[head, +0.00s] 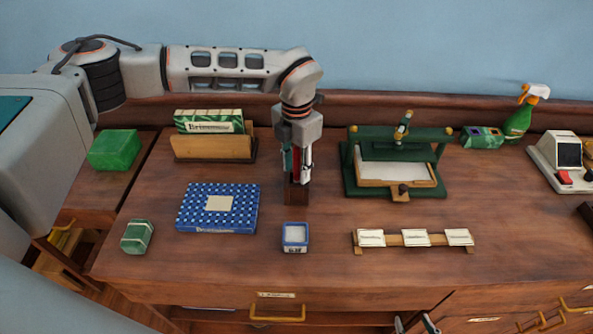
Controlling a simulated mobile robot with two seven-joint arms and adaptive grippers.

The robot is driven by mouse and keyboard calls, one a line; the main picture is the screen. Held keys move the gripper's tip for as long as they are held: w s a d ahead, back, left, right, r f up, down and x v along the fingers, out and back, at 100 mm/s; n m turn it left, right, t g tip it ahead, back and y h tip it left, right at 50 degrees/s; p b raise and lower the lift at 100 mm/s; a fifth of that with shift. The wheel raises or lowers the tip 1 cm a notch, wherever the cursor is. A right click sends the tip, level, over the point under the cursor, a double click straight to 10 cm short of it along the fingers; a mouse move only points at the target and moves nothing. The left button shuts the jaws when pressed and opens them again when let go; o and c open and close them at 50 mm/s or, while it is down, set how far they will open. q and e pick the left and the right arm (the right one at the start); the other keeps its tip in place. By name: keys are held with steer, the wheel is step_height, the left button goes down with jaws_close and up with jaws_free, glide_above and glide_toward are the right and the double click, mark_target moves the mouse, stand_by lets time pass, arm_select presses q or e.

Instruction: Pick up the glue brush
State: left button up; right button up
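A small dark wooden holder (297,192) stands upright near the middle of the desk with slim tools in it. A red upright piece (297,166) rises from it; I cannot tell whether this is the glue brush's handle. My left gripper (298,168) reaches down over the holder, with its fingers on either side of the red piece. The fingers hide much of the tools, and I cannot tell whether they touch them. My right gripper (415,324) shows only its fingertips at the bottom edge, apart and empty, in front of the desk.
In front of the holder stands a small white and blue jar (295,237). A blue patterned box (217,207) lies left. A green press (395,165) and a rack with cards (415,239) are right. A wooden card holder (213,148) is behind left.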

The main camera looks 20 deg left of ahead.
arm_select(q)
jaws_close()
stand_by(0.3)
step_height(320, 180, up, 20)
steer(key=shift+b, duration=0.4)
